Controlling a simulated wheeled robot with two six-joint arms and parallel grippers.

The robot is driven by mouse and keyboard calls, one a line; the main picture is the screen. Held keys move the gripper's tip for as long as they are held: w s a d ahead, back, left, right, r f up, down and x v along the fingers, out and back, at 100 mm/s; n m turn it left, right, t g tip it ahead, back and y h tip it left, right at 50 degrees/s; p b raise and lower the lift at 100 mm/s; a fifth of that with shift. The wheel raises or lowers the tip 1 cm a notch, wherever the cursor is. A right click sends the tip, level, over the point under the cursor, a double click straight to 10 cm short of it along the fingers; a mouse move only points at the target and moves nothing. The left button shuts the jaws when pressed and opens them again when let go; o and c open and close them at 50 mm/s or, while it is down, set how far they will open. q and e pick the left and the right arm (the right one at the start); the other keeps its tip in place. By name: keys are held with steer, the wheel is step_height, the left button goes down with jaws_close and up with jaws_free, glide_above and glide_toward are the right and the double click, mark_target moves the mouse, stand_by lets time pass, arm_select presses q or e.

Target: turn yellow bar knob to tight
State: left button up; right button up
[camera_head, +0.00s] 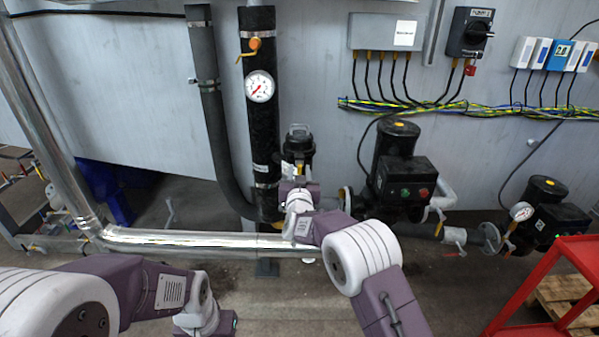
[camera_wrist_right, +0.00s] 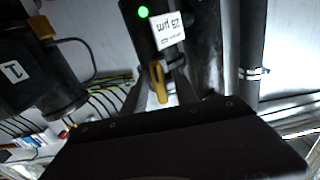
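The yellow bar knob (camera_wrist_right: 158,82) shows in the right wrist view, below a black housing with a green light and a white label. My right gripper (camera_wrist_right: 160,92) reaches up to it, with the bar between its grey fingers. I cannot tell whether the fingers touch the bar.
A black vertical pipe (camera_head: 263,115) with a gauge (camera_head: 260,86) and an orange-yellow handle (camera_head: 254,44) stands left of the canister. Black pumps (camera_head: 405,180) stand to the right. A silver pipe (camera_head: 200,240) runs low across. A red frame (camera_head: 545,285) is at right.

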jaws_close()
